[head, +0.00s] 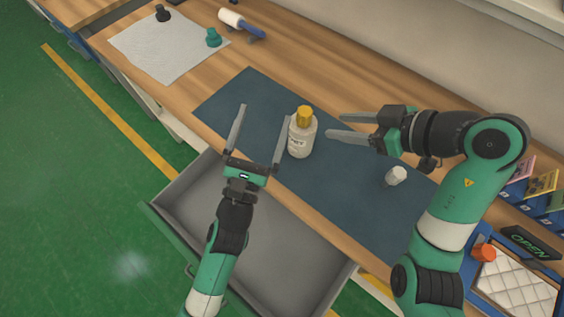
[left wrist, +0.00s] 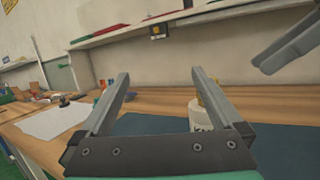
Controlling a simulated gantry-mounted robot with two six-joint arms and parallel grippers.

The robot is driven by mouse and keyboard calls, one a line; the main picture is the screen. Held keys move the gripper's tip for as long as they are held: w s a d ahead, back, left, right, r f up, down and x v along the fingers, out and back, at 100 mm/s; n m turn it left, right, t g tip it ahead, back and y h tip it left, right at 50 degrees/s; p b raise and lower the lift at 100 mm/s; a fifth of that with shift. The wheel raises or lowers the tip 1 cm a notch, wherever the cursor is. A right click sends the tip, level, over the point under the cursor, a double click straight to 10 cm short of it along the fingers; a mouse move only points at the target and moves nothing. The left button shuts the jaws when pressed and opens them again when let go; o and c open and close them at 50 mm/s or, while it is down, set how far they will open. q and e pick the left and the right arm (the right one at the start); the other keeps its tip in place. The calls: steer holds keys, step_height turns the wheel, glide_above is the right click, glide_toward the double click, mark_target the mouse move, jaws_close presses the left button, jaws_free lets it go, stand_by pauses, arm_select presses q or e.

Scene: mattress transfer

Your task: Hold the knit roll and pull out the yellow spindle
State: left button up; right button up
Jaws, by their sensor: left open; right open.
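The pale, bottle-shaped body (head: 301,141) that matches the knit roll stands upright on the dark mat (head: 240,100), with dark lettering on its side. The yellow spindle piece (head: 304,115) sticks up from its top. My left gripper (head: 265,112) is open and empty just left of the body, its right finger close beside it; I cannot tell whether they touch. My right gripper (head: 335,126) is open and empty to the right, its fingertips pointing at the body. In the left wrist view the body (left wrist: 199,118) is partly hidden behind the right finger.
A small white cylinder (head: 396,175) lies on the mat to the right. An open grey drawer (head: 215,215) juts out below the table front. A pale sheet (head: 160,50), a teal piece (head: 213,38) and a white roller (head: 235,18) lie far left. A quilted pad (head: 515,285) sits lower right.

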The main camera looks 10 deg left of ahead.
mark_target(301, 139)
arm_select(q)
steer(key=s+d+f+g, duration=0.1)
steer(key=f, duration=0.3)
steer(key=s+d+f+g+h, duration=0.1)
steer(key=s+f, duration=0.1)
steer(key=f, duration=0.2)
steer(key=s+d+f+g, duration=0.1)
steer(key=s+d+f, duration=0.1)
steer(key=f, duration=0.3)
steer(key=shift+s+d+f+m+g+h, duration=0.1)
steer(key=shift+s+m+g+h, duration=0.2)
steer(key=shift+m, duration=0.1)
steer(key=shift+s+d+f, duration=0.15)
steer(key=shift+d, duration=0.05)
steer(key=shift+w+d, duration=0.2)
steer(key=shift+w, duration=0.35)
steer(key=x, duration=1)
steer(key=shift+w+d, duration=0.15)
steer(key=shift+w, duration=0.2)
